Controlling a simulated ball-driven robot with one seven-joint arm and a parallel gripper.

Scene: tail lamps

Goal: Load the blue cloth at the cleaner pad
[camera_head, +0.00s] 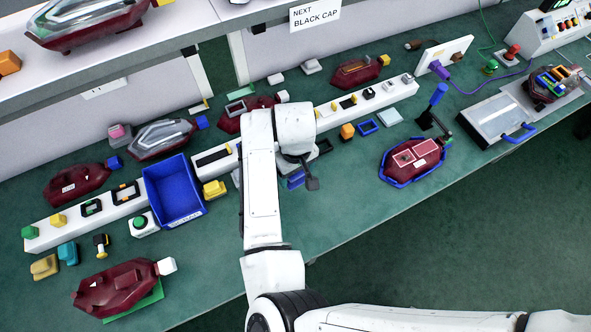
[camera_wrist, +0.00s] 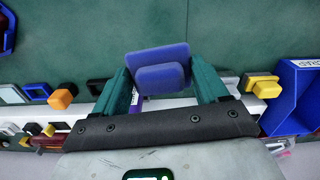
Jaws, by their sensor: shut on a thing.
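The blue cloth (camera_wrist: 158,55) shows in the wrist view as a flat blue piece with a smaller raised blue block on its near side. My gripper (camera_wrist: 160,70) is shut on it, with one green finger at each side. In the head view a blue piece, likely the same cloth (camera_head: 293,180), shows beside my arm near the middle of the bench, partly hidden by the arm. I cannot tell for sure which thing is the cleaner pad; a pale grey-green square pad (camera_head: 390,117) lies at the back, right of a blue frame (camera_head: 367,126).
A blue bin (camera_head: 174,190) stands left of my arm, with a yellow block (camera_head: 214,189) beside it. An orange block (camera_head: 347,131) is at the back. A red tail lamp (camera_head: 413,158) sits in a blue-rimmed holder on the right. The green bench front right of my arm is clear.

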